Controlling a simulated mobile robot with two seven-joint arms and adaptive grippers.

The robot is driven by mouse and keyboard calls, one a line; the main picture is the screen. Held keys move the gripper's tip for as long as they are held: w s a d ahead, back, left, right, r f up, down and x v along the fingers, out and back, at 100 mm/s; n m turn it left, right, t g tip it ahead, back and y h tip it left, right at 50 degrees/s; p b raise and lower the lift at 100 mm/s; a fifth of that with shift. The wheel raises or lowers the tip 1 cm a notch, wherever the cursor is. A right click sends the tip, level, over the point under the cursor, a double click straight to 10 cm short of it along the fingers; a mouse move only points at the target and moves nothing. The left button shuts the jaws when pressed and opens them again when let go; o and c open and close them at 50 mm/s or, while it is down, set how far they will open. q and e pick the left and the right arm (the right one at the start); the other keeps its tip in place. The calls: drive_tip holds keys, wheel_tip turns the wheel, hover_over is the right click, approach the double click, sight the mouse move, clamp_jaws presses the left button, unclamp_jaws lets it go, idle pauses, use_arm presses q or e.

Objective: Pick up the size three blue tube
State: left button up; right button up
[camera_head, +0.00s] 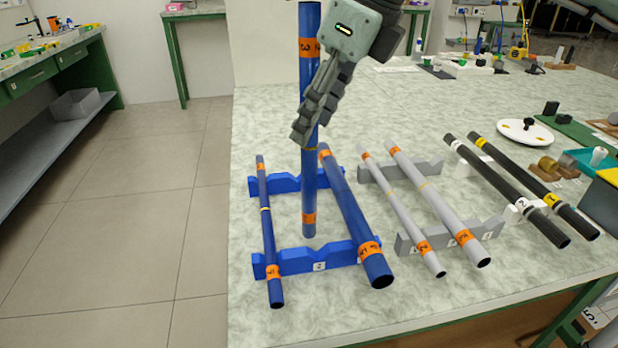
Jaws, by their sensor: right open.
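A blue tube (308,190) with orange bands stands upright, its top cut off by the picture edge. Its lower end shows between the two bars of the blue rack (335,257). My right gripper (306,130) is open at this tube's upper middle. Its fingers cover part of the tube, and I cannot tell whether they touch it. A thin blue tube (267,230) lies on the rack's left side, and a thick blue tube (349,210) lies on its right side. The band markings are too small to read surely. My left gripper is not in view.
Two light grey tubes (436,205) lie on a grey rack (408,244) to the right. Black tubes (505,180) lie on a white rack beyond them. A white disc (510,133) and small tools stand further right. The tabletop (262,125) is clear at the back left.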

drive_tip(key=shift+f, duration=0.1)
drive_tip(key=shift+c, duration=0.3)
drive_tip(key=c, duration=1)
